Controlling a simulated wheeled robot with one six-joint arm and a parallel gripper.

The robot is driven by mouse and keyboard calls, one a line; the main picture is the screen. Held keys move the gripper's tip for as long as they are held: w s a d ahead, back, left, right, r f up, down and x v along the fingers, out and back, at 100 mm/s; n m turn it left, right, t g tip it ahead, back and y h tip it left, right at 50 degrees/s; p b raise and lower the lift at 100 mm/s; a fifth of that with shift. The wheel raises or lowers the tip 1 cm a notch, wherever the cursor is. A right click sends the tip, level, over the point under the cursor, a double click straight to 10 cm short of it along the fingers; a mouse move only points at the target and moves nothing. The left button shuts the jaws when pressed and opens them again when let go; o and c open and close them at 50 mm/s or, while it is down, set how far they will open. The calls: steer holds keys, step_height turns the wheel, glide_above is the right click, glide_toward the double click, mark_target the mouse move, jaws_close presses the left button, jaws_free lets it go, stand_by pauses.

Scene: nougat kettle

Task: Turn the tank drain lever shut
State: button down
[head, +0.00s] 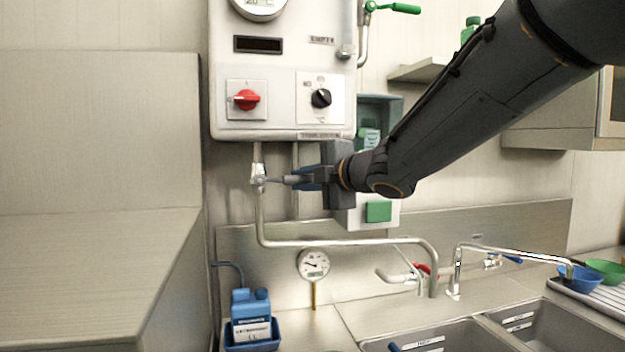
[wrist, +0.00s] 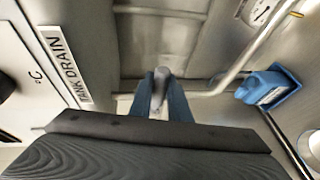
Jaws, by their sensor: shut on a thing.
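The tank drain valve (head: 258,178) sits on the pipe under the white wall unit (head: 225,125). Its grey lever (head: 283,180) points to the right in the head view, across the upright pipe. My gripper (head: 303,179) comes in from the right, its blue fingers shut on the lever. In the wrist view the lever's grey end (wrist: 160,86) shows between the two blue fingers of my gripper (wrist: 161,100). The fingers partly hide the lever. The TANK DRAIN label (wrist: 66,68) is on the unit's lower edge.
The drain pipe (head: 340,243) bends right over the steel sinks (head: 430,335). A dial thermometer (head: 313,264) and a blue bottle (head: 251,308) stand below. A box with a green button (head: 378,211) is behind my gripper. A green-handled valve (head: 400,8) is above.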

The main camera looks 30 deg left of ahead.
steer(key=shift+r, duration=0.15)
steer(key=c, duration=1.7)
jaws_free()
steer(key=shift+s+a, duration=0.1)
steer(key=shift+o, duration=0.2)
steer(key=shift+s+d, duration=0.1)
steer(key=shift+d, duration=0.3)
steer(key=b+v, duration=0.1)
steer(key=v, duration=0.6)
steer(key=shift+b, duration=0.3)
